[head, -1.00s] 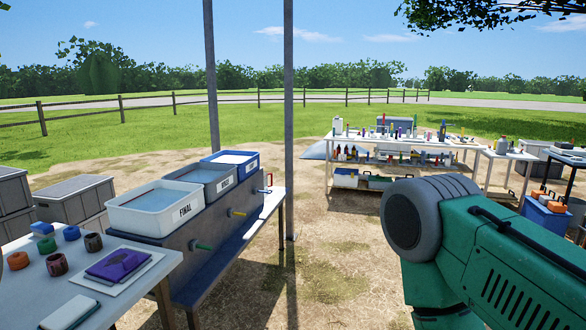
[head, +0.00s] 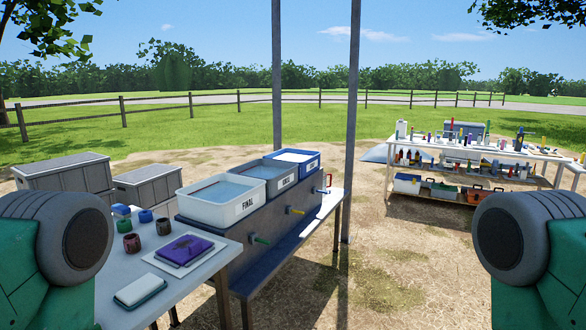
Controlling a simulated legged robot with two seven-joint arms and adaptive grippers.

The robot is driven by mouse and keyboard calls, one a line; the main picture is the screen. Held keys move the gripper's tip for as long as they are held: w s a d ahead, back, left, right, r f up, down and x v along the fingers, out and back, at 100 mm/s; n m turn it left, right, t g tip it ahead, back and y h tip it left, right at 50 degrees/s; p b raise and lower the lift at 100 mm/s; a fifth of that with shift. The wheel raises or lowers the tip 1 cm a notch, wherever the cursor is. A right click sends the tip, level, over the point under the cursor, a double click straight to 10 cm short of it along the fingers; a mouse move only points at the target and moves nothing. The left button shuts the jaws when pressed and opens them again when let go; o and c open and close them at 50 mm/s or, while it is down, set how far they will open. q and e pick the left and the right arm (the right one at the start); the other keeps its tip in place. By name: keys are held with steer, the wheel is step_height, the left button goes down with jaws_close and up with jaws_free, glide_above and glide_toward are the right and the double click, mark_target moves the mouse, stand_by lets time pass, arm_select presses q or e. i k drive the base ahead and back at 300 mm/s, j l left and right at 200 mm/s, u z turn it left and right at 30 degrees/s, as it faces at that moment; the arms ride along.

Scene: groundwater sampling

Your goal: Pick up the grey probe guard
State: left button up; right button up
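No grey probe guard can be made out from here. Small items on the far white table (head: 470,148) are too small to tell apart. Two dark cup-like pieces, one at the left (head: 132,243) and one at the right (head: 164,226), stand on the near table (head: 196,283); I cannot tell what they are. Only green and grey links of my two arms show, at the left and right edges. Neither of my grippers is in view.
Three water basins stand in a stepped row, the front white one (head: 222,203) marked FINAL. A purple cloth (head: 185,249) lies on the near table. Grey crates (head: 63,172) stand behind it. Two posts rise mid-view. Open dirt ground lies between the near and far tables.

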mark_target(164, 226)
steer(key=i+u, duration=0.3)
steer(key=i, duration=0.6)
